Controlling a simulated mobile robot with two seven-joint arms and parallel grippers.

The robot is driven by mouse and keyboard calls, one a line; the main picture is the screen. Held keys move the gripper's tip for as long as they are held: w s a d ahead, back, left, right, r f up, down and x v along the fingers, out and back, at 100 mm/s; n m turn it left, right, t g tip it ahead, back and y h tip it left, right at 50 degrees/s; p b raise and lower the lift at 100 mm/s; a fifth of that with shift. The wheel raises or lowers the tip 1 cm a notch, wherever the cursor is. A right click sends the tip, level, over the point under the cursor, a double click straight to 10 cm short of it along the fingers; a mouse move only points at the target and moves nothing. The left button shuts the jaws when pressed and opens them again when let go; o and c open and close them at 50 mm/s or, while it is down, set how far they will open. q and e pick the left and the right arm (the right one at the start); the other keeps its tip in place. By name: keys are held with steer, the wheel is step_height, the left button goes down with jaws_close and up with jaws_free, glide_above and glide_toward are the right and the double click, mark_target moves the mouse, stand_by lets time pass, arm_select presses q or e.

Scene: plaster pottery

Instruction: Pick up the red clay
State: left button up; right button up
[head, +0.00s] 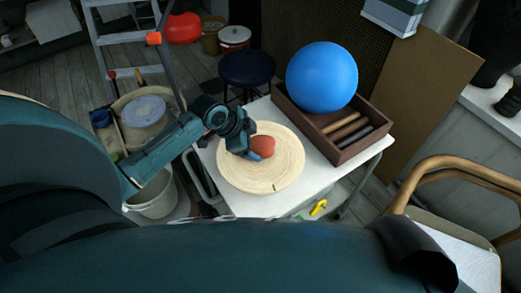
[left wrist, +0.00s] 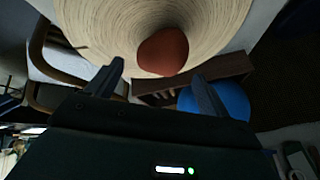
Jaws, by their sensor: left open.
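The red clay (head: 263,146) is a rounded reddish-brown lump on a round pale wooden board (head: 260,178) on the white table. My left gripper (head: 252,154) is at the left side of the clay in the head view, low over the board. In the left wrist view the clay (left wrist: 163,51) lies ahead of the two spread fingers (left wrist: 160,85), slightly beyond their tips. The gripper is open and nothing is held between the fingers. Whether a finger touches the clay I cannot tell. My right gripper is not in view.
A dark wooden tray (head: 347,155) with rolling tools and a large blue ball (head: 322,77) stand right of the board. A dark stool (head: 246,70) is behind the table. A wooden chair (head: 455,165) is at the right. Buckets stand at the left.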

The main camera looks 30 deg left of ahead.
mark_target(257, 143)
arm_select(q)
steer(key=x, duration=0.5)
steer(key=shift+a+f+p, duration=0.1)
steer(key=shift+a+p, duration=0.1)
steer(key=shift+p, duration=0.1)
steer(key=c, duration=1.3)
steer(key=shift+w, duration=0.1)
steer(key=shift+c, duration=0.8)
